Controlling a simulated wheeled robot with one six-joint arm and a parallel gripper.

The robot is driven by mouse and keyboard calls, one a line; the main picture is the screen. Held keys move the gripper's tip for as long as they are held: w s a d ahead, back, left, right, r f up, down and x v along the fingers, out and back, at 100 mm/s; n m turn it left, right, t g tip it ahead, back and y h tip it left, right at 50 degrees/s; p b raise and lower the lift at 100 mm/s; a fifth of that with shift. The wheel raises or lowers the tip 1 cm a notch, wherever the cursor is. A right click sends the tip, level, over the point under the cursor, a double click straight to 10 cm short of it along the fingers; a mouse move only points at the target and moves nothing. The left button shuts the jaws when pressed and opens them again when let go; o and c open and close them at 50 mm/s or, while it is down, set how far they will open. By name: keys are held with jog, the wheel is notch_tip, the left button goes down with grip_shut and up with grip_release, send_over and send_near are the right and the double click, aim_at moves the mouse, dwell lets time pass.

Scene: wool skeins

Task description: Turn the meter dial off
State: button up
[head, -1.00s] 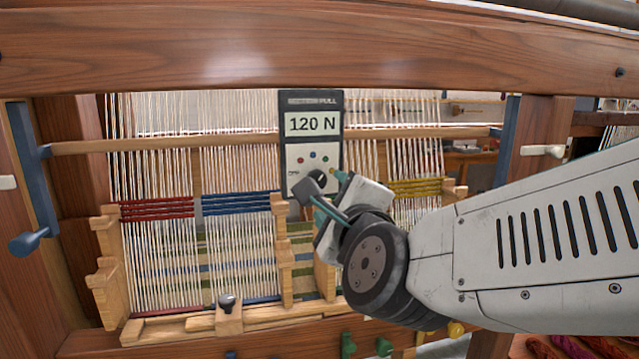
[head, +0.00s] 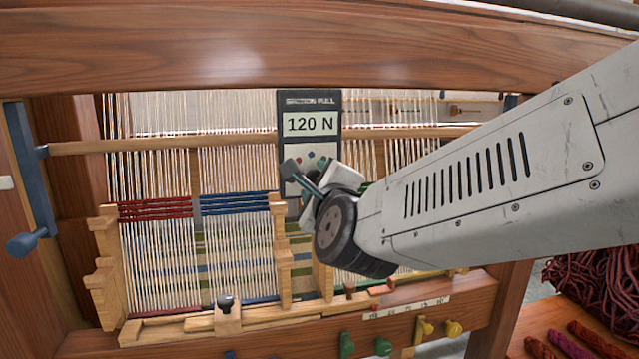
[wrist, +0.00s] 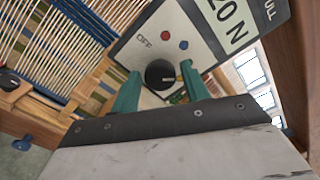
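The meter (head: 309,124) is a dark panel with a pale face, in front of the loom's threads, and its display reads 120 N. Its dial is a round black knob (wrist: 160,74) in the wrist view, below the word OFF and a red and a blue dot. My gripper (wrist: 160,80) is open, with one teal finger on each side of the knob and a small gap on both sides. In the head view my gripper (head: 307,184) covers the lower part of the meter and hides the dial. I cannot tell how deep the fingertips reach around the knob.
A thick wooden beam (head: 300,45) crosses above the meter, and a thin wooden rod (head: 130,146) runs behind it. Wooden uprights (head: 283,255) stand below left. Green and yellow knobs (head: 383,346) sit on the lower rail. Dark red wool (head: 598,285) lies at right.

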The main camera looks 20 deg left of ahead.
jog(key=c, duration=0.6)
jog(key=shift+n, duration=0.3)
jog(key=n, duration=2.3)
dwell(0.3)
jog(key=o, duration=1)
jog(key=shift+c, duration=0.2)
